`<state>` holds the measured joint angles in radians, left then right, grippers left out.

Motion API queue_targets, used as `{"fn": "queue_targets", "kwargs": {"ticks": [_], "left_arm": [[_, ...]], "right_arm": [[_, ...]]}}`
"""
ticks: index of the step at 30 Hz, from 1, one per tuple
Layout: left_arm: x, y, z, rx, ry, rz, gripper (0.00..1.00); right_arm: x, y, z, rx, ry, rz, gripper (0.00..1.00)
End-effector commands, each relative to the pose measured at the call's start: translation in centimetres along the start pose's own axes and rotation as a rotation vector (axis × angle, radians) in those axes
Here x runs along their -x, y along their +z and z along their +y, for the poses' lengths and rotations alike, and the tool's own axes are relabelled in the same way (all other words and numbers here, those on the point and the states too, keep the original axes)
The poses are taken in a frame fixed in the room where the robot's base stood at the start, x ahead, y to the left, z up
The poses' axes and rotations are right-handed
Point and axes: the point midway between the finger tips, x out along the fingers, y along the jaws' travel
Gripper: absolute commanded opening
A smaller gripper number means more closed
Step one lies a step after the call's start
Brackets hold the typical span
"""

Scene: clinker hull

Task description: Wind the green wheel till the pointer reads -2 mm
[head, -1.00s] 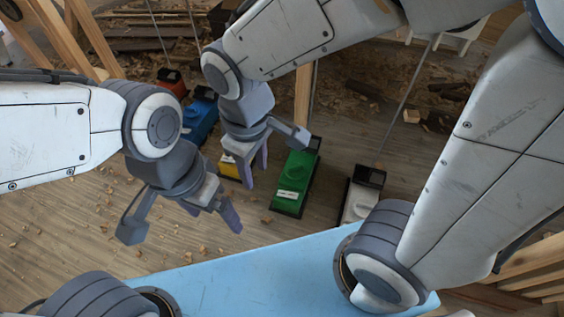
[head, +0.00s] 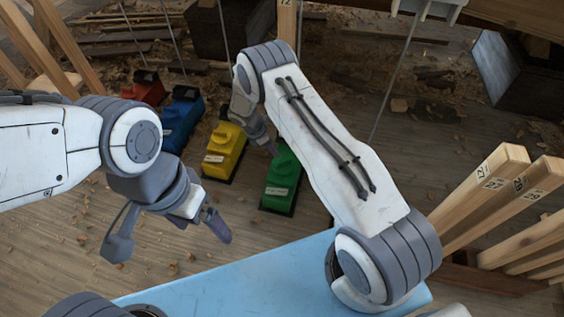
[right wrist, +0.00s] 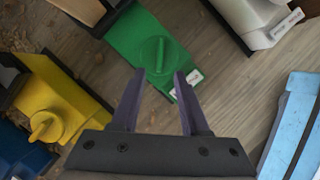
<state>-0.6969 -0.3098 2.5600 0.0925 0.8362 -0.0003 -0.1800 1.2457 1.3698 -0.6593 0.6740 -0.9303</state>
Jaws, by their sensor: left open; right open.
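The green unit (head: 284,178) stands on the wooden floor beyond the light-blue surface, partly covered by my right arm in the head view. In the right wrist view the green unit (right wrist: 128,35) shows a round green wheel (right wrist: 157,55) with a raised bar across it. A white label sits at its near end; no pointer reading is legible. My right gripper (right wrist: 159,80) is open and empty, its fingertips pointing at the wheel's near side, apart from it as far as I can tell. My left gripper (head: 199,222) is open and empty, left of the green unit.
A yellow unit (head: 224,151), a blue unit (head: 181,123) and a red unit (head: 146,92) stand in a row to the left. A white unit (right wrist: 252,18) is on the other side. Numbered timbers (head: 490,190) rise at right. The light-blue surface (head: 240,275) is bare.

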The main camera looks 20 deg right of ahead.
Motion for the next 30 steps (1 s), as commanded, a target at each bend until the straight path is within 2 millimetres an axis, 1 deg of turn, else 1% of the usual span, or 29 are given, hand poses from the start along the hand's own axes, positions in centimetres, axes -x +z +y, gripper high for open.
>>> {"fn": "queue_targets", "kwargs": {"ticks": [1,9,12,15,20,28,29,30], "left_arm": [[-0.6,0.0,0.0,0.0,0.0,0.0,0.91],[-3.2,0.2,-0.2,0.0,0.0,0.0,0.91],[-3.9,0.2,-0.3,0.0,0.0,0.0,0.91],[-4.5,0.2,-0.3,0.0,0.0,0.0,0.91],[-4.8,0.3,-0.3,0.0,0.0,0.0,0.91],[-4.8,0.2,-0.3,0.0,0.0,0.0,0.91],[-4.8,0.2,-0.3,0.0,0.0,0.0,0.91],[-4.8,0.2,-0.3,0.0,0.0,0.0,0.91]], "right_arm": [[-1.0,-0.1,-0.1,0.0,-0.002,0.0,0.45],[-6.1,-0.2,-0.1,-0.002,-0.002,0.001,0.45],[-7.7,-0.2,-0.1,-0.003,-0.002,0.001,0.45],[-8.9,-0.2,-0.1,-0.004,-0.002,0.001,0.45],[-9.7,-0.1,0.0,-0.003,0.0,0.001,0.45],[-9.8,-0.1,-0.1,-0.003,0.0,0.001,0.45],[-9.8,-0.1,-0.1,-0.003,0.0,0.001,0.41],[-9.8,-0.1,-0.1,-0.003,0.0,0.001,0.26]]}}
